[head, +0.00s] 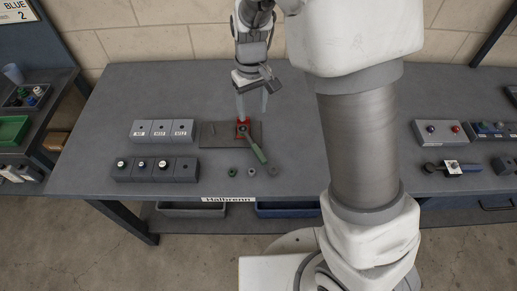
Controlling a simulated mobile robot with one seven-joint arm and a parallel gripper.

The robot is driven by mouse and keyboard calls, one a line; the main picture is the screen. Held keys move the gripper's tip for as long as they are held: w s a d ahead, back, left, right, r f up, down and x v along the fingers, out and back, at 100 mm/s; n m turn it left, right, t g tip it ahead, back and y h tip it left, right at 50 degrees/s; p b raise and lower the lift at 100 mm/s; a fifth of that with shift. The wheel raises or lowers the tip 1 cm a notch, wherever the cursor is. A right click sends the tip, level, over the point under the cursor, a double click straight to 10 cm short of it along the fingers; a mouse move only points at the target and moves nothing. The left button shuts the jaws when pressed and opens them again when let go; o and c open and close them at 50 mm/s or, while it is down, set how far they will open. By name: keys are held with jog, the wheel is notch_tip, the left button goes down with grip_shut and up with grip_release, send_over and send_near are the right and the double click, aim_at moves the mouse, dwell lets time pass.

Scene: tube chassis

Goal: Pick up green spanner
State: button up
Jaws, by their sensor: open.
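The green spanner (257,152) lies at a slant in the middle of the table. Nothing shows between the fingers. I cannot tell how high the fingertips are above the plate.
Grey blocks (163,131) stand left of the plate in two rows, some with knobs. Several small rings (251,172) lie near the spanner's handle. More blocks and a blue-handled tool (452,167) are at the far right. The table (295,178) is bare right of the spanner.

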send_over(255, 146)
jog(key=f, duration=1)
jog(key=shift+s+a+f, duration=0.15)
jog(key=shift+a+f, duration=0.05)
jog(key=shift+f, duration=0.1)
jog(key=shift+w+d+f+p, duration=0.1)
jog(key=shift+f+p, duration=0.15)
jog(key=shift+f, duration=1.1)
jog(key=shift+w+d+f+p, duration=0.1)
jog(key=shift+f+p, duration=0.1)
jog(key=shift+f, duration=1.15)
jog(key=shift+c, duration=0.2)
grip_shut()
